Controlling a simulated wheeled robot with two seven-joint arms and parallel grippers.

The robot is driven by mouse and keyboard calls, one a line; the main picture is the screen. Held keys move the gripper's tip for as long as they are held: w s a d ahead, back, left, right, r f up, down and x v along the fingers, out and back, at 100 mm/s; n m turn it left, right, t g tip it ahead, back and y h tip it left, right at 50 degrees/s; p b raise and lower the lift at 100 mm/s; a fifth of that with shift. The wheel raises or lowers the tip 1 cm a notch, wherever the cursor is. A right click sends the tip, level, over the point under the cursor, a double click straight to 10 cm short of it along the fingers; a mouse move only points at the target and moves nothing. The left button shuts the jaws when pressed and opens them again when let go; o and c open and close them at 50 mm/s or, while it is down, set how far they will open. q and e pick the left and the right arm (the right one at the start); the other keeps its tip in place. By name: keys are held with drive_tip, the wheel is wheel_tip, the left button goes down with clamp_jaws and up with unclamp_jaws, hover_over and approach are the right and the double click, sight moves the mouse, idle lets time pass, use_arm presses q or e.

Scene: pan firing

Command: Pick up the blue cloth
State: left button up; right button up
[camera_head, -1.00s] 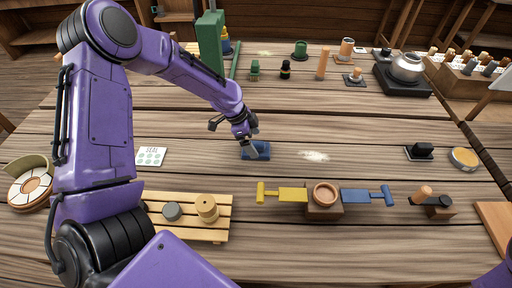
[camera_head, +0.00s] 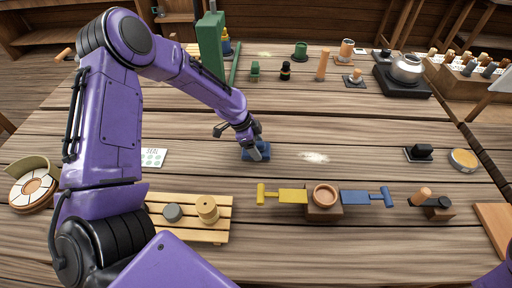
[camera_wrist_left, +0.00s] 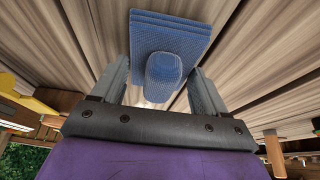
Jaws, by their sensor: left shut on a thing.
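The blue cloth (camera_head: 247,153) is a small folded pad on the wooden table in the middle of the head view. In the left wrist view the blue cloth (camera_wrist_left: 172,32) shows its layered folds and a rounded raised lump on top. My left gripper (camera_head: 258,156) is at the cloth, coming down from above. The cloth appears to rest on the table. My right gripper is not in view.
A white patch (camera_head: 314,157) lies right of the cloth. A white card (camera_head: 152,158) lies to its left. A slatted wooden rack (camera_head: 186,232) and a clay bowl (camera_head: 325,195) between yellow and blue paddles stand nearer. The table around the cloth is clear.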

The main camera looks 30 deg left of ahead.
use_arm(q)
wheel_tip(320, 180, up, 3)
drive_tip(key=shift+f+b, duration=0.1)
drive_tip(key=shift+b, duration=0.45)
drive_tip(key=s+d+r+p, duration=0.2)
drive_tip(key=s+r+p, duration=0.3)
drive_tip(key=s+r, duration=0.4)
drive_tip(key=s, duration=0.5)
drive_tip(key=shift+d+r, duration=0.3)
drive_tip(key=shift+r, duration=0.1)
drive_tip(key=o, duration=0.5)
drive_tip(key=shift+w+f, duration=0.1)
drive_tip(key=c, duration=0.6)
